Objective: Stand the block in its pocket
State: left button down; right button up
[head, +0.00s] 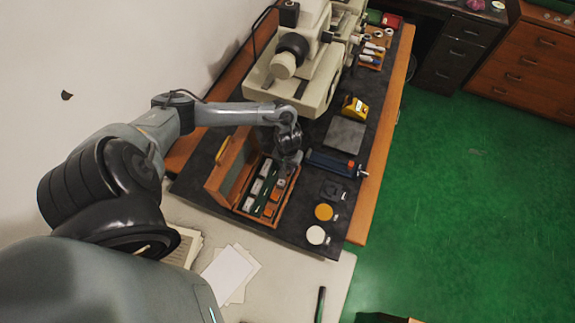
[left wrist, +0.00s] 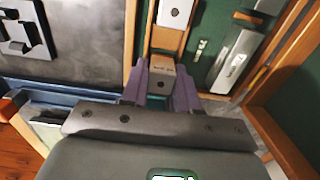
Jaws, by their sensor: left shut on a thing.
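My left gripper (head: 289,163) reaches down over the back right part of the open wooden case (head: 232,203). The block lines up with a wood-walled row of the case. I cannot tell whether it is above its pocket or partly inside. Another pale block (left wrist: 174,12) sits farther along that row. In the head view the held block is hard to make out.
A longer steel block (left wrist: 236,60) lies in the green-lined compartment alongside. The case's raised lid (head: 226,163) stands on the left. A blue vise-like tool (head: 330,164), grey plate (head: 345,133), and yellow (head: 324,212) and white (head: 316,235) discs are to the right.

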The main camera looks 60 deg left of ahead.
pick_arm(q)
jog(key=shift+f, duration=0.1)
dwell(0.7)
jog(key=c, duration=0.8)
grip_release()
notch_tip(320, 180, up, 2)
jog(key=p, duration=0.3)
jog(key=shift+w+d+r, duration=0.1)
jog(key=shift+r, duration=0.15)
jog(key=shift+r+p, duration=0.55)
jog(key=shift+p, duration=0.3)
notch_tip(320, 180, up, 5)
jog(key=p, duration=0.6)
jog(key=shift+f, duration=0.1)
